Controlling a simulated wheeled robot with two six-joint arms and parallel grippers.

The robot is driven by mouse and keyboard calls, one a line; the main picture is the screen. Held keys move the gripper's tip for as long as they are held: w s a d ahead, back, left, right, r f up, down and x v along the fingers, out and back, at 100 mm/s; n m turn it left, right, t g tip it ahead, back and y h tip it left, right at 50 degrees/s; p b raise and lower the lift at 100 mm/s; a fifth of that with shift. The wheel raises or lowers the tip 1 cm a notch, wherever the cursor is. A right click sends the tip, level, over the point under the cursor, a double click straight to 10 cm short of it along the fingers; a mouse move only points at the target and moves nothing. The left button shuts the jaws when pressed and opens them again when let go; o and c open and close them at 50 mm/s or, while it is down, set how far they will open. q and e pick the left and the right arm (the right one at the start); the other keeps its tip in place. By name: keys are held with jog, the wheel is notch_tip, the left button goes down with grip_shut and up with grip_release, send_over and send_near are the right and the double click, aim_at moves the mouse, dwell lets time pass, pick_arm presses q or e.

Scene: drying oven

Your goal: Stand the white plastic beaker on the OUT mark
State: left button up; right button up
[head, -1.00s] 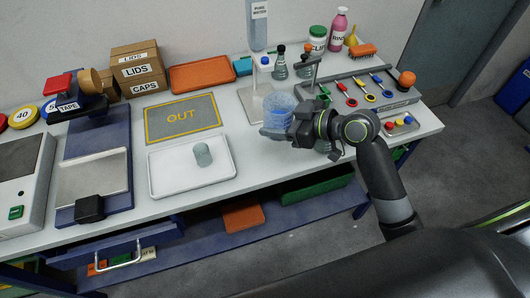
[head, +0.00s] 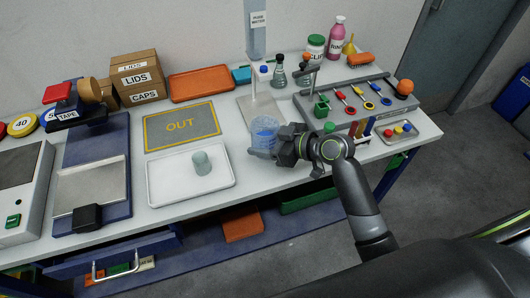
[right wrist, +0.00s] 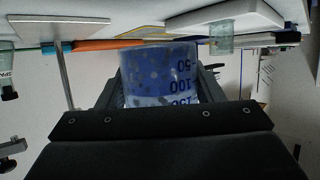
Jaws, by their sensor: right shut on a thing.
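My right gripper (head: 266,151) is shut on a translucent, bluish beaker (head: 264,130) with blue graduation marks. In the right wrist view the beaker (right wrist: 160,75) sits between the two fingers, with the numbers 50 and 100 showing on its side. I cannot tell how high it is above the bench. The OUT mark (head: 180,125), a grey mat with yellow lettering and border, lies to the left of the beaker, apart from it and empty. No plainly white beaker shows elsewhere. My left gripper is not in view.
A white tray (head: 160,188) holding a small grey-green cup (head: 201,163) lies in front of the mark. An orange tray (head: 201,84) and boxes (head: 136,77) stand behind it. A stand (head: 262,108) rises behind the beaker. A tool rack (head: 350,98) is to the right.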

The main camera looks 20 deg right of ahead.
jog(key=shift+f, duration=2.4)
jog(key=shift+f, duration=0.15)
jog(key=o, duration=1.1)
jog(key=shift+c, duration=0.2)
